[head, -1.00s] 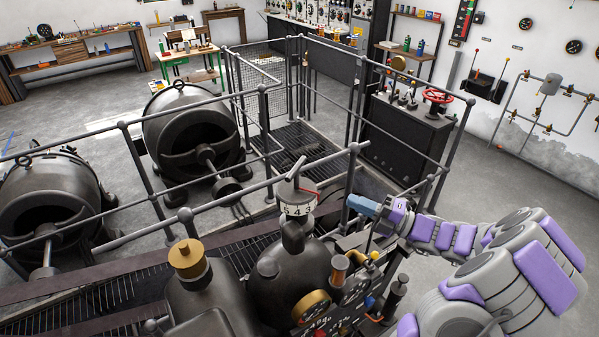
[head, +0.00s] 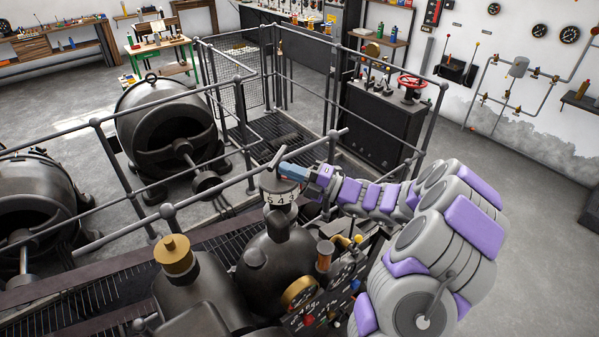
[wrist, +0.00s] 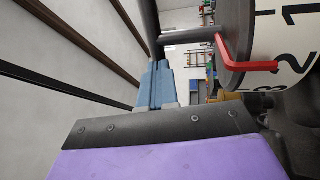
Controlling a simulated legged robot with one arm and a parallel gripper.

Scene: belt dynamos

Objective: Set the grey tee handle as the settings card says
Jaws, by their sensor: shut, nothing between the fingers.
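The grey tee handle (head: 277,155) stands on top of a round drum with a white number band (head: 281,199); 5, 4 and 3 face the head view. In the wrist view the handle's stem (wrist: 190,38) runs sideways to its crossbar (wrist: 150,22). A red pointer (wrist: 245,66) bends over the drum's cap and ends near the 2. My gripper (head: 284,168) is shut and empty, its blue fingers (wrist: 160,68) close beside the crossbar's end. I cannot tell whether they touch. I cannot make out the settings card.
Grey railings (head: 225,182) run just behind the drum. A brass-capped dark housing (head: 175,256) and a panel with gauges and knobs (head: 325,300) stand in front. A black cabinet with a red handwheel (head: 412,82) is beyond. Open floor (head: 500,200) lies to the right.

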